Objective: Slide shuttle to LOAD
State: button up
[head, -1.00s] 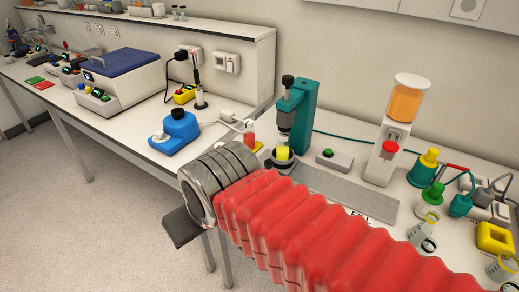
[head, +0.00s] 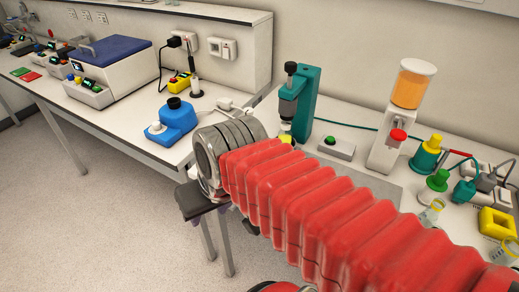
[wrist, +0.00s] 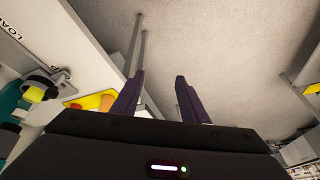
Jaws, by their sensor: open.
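The shuttle seems to be the dark round holder (wrist: 58,78) with a yellow cup (wrist: 35,93), at the left of the wrist view. In the head view only the top of the yellow cup (head: 286,140) shows under the teal press (head: 300,100); my red-sleeved arm hides the rest. The word LOAD (wrist: 14,30) is on the white bench at the upper left of the wrist view. My gripper (wrist: 160,80) is open and empty, with both fingers over the floor beside the bench edge, apart from the shuttle. In the head view its dark body (head: 195,200) shows beyond the bench front.
A grey plate (head: 380,185) runs right from the press, partly behind my arm. A button box (head: 337,148) and an orange juice dispenser (head: 403,110) stand behind it. A blue device (head: 172,125) is on the left bench. A yellow item (wrist: 80,102) lies near the bench edge.

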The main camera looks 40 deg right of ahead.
jog(key=d+f+m+g+y, duration=0.35)
jog(key=f+m+y, duration=0.25)
jog(key=m, duration=0.4)
jog(key=w+d+m+t+y, duration=0.1)
jog(key=d+m+t, duration=0.3)
jog(key=d+m, duration=0.1)
jog(key=w+d+m+t+y, duration=0.1)
jog(key=d+m+t, duration=0.3)
jog(key=d, duration=0.3)
jog(key=w+d+f+m+t, duration=0.1)
jog(key=d+m+t, duration=0.3)
jog(key=d+m, duration=0.2)
jog(key=shift+w+d+y, duration=0.2)
jog(key=shift+w+y, duration=0.1)
jog(key=shift+y, duration=0.1)
jog(key=s+d+m+t+h, duration=0.1)
jog(key=d+m, duration=0.1)
jog(key=s+d+m+t+h, duration=0.1)
jog(key=d, duration=0.2)
jog(key=s+d+m+t+h, duration=0.1)
jog(key=d+m+t, duration=0.1)
jog(key=d, duration=0.1)
jog(key=shift+d+f+m, duration=0.25)
jog(key=shift+m, duration=0.05)
jog(key=shift+w, duration=0.1)
jog(key=shift+w+a, duration=0.1)
jog(key=shift+x, duration=6.8)
